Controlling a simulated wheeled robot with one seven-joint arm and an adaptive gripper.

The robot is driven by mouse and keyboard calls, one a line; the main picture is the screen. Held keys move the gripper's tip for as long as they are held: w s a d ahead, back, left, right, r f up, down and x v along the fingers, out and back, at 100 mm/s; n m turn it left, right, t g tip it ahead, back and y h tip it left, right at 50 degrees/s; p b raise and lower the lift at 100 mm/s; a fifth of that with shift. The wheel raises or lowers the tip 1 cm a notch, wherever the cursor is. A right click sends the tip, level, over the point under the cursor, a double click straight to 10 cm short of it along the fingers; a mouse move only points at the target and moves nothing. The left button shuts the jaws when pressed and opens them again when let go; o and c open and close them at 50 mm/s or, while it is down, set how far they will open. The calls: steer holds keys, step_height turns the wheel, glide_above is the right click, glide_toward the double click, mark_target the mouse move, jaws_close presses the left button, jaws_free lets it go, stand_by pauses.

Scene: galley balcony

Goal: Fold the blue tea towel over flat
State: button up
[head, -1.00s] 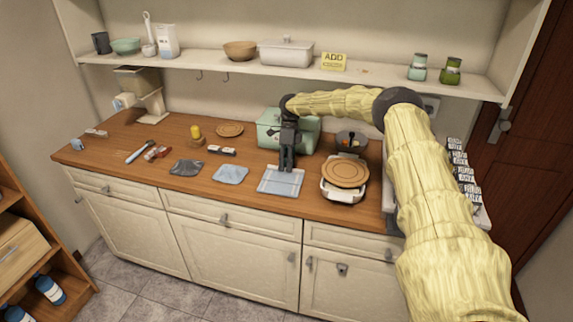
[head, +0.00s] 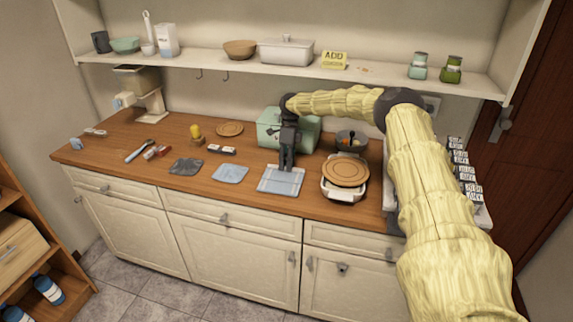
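A light blue tea towel (head: 280,184) with pale stripes lies flat on the wooden counter near its front edge, left of the round wooden board. My gripper (head: 287,167) points down at the towel's far edge. Its fingers look close together, but they are too small and dark to tell whether they are open or shut or whether they touch the cloth. The gripper hides a part of the towel's far edge. A smaller plain blue cloth (head: 230,174) lies just to the left, apart from the striped towel.
A green box (head: 270,128) stands behind my gripper. A white appliance with a round wooden board (head: 346,170) on top stands close on the right, with a bowl (head: 352,142) behind it. A dark grey cloth (head: 186,167) lies farther left. A shelf (head: 200,62) runs above.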

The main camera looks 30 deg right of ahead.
jaws_close()
steer(key=shift+s+a+r+t+h+p, duration=0.15)
steer(key=shift+r+t+h+p, duration=0.35)
steer(key=shift+r, duration=0.05)
stand_by(0.5)
